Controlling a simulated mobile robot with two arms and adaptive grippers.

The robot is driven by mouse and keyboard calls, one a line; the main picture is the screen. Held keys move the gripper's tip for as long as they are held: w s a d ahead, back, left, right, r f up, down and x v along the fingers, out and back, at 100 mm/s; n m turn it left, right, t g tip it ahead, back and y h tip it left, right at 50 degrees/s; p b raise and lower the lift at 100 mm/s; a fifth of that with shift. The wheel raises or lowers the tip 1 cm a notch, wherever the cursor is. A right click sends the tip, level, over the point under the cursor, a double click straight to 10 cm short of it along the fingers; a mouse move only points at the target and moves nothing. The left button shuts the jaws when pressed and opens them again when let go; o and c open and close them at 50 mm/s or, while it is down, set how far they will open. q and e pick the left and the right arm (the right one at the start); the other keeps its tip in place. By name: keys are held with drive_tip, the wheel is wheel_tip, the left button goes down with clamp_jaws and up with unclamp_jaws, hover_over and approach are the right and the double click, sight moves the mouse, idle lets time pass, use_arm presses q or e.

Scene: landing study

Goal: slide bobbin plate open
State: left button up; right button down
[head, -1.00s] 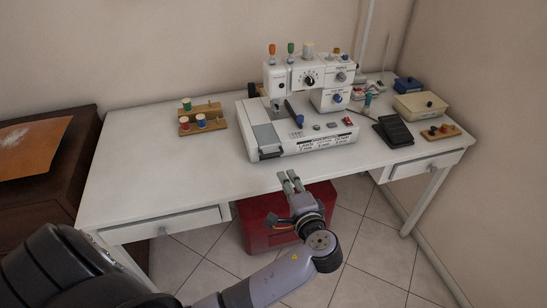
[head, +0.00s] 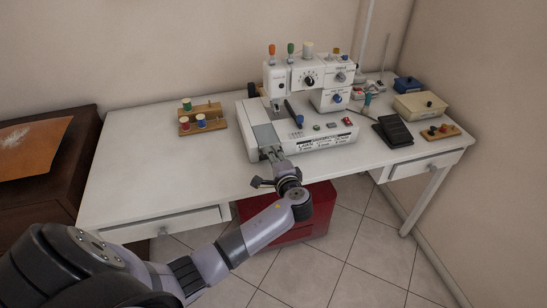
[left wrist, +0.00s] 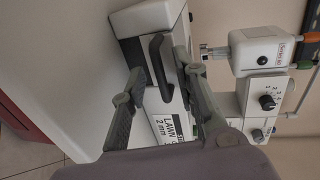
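The white sewing machine (head: 318,139) stands on the table. Its bobbin plate (head: 264,135) is the pale grey panel at the left of the bed, and it also shows in the left wrist view (left wrist: 150,19). A dark handle (left wrist: 160,65) sits at the plate's front edge; in the head view my gripper hides it. My left gripper (head: 267,150) is at the front of the plate. In the left wrist view its two fingers (left wrist: 160,62) are apart, one on each side of the handle. Whether either finger touches it I cannot tell. My right gripper is not in view.
A wooden spool rack (head: 203,118) stands left of the machine. A black pedal (head: 393,131), a beige box (head: 420,105) and a small wooden tray (head: 440,132) lie to the right. A red cabinet (head: 318,212) is under the table. The table's front left is clear.

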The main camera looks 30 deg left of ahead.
use_arm(q)
drive_tip(key=shift+c, duration=0.5)
clamp_jaws()
drive_tip(key=shift+s+d, duration=0.1)
drive_tip(key=shift+d, duration=0.05)
